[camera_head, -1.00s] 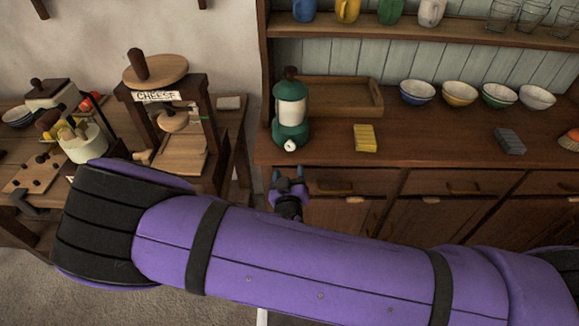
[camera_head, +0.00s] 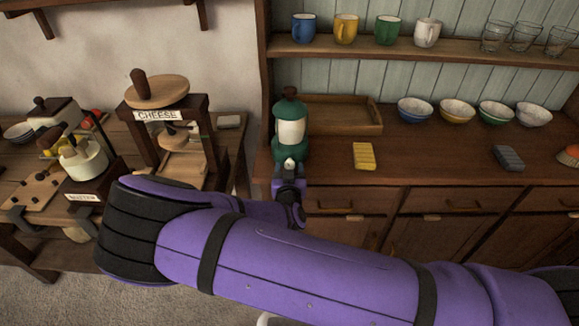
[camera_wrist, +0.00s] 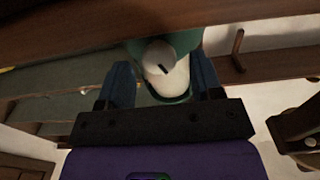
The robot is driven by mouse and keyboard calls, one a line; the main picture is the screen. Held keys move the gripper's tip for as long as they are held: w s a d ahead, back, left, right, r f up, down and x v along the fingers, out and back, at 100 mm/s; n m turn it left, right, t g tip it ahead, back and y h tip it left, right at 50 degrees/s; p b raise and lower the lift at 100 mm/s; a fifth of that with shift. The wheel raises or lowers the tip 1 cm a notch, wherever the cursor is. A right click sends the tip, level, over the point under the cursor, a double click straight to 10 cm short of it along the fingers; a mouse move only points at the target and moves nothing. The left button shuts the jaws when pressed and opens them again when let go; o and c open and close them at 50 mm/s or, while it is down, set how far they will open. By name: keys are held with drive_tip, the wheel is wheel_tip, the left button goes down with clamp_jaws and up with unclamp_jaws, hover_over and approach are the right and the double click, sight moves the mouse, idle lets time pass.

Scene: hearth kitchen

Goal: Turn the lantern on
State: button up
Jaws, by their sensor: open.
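The lantern (camera_head: 292,132) stands upright on the wooden counter at the left end, with a green body and a pale glass. Its small white knob (camera_head: 289,162) is low on the front. My gripper (camera_head: 289,172) is right in front of the lantern's base, at about knob height. In the wrist view, which looks upside down, the open blue fingers (camera_wrist: 160,68) stand either side of the lantern (camera_wrist: 172,82). The round knob (camera_wrist: 160,55) with a dark mark appears between them. I cannot tell whether the fingers touch it.
A wooden tray (camera_head: 345,126) lies behind the lantern, and a yellow sponge (camera_head: 364,156) lies to its right. Bowls (camera_head: 457,111) line the counter's back, under a shelf of mugs (camera_head: 346,29). A cheese press (camera_head: 160,115) stands on the left table.

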drive_tip(key=shift+w, duration=0.8)
drive_tip(key=shift+c, duration=0.2)
drive_tip(key=c, duration=0.9)
drive_tip(key=shift+o, duration=0.2)
drive_tip(key=shift+n, duration=2.9)
drive_tip(key=shift+a, duration=0.1)
drive_tip(key=o, duration=0.9)
